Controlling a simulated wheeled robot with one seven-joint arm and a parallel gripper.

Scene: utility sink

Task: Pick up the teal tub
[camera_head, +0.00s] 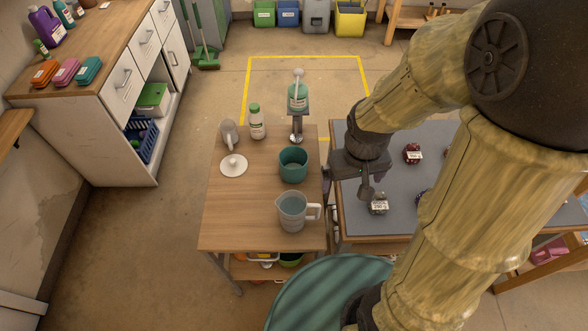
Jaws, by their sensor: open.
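The teal tub (293,171) is a small, round, open-topped container. It stands upright on the wooden-topped table (235,215), near that table's right side. My gripper (347,194) is open, with its dark fingers pointing down. It is to the right of the tub and apart from it, over the gap and the left edge of the grey-topped table. No object shows between the fingers.
A clear measuring jug (292,212) stands just in front of the tub. A pump bottle (298,95) stands behind it, with a white bottle (256,123) and a white lid (233,165) to the left. A small labelled item (379,204) lies on the grey-topped table (395,235) near my gripper.

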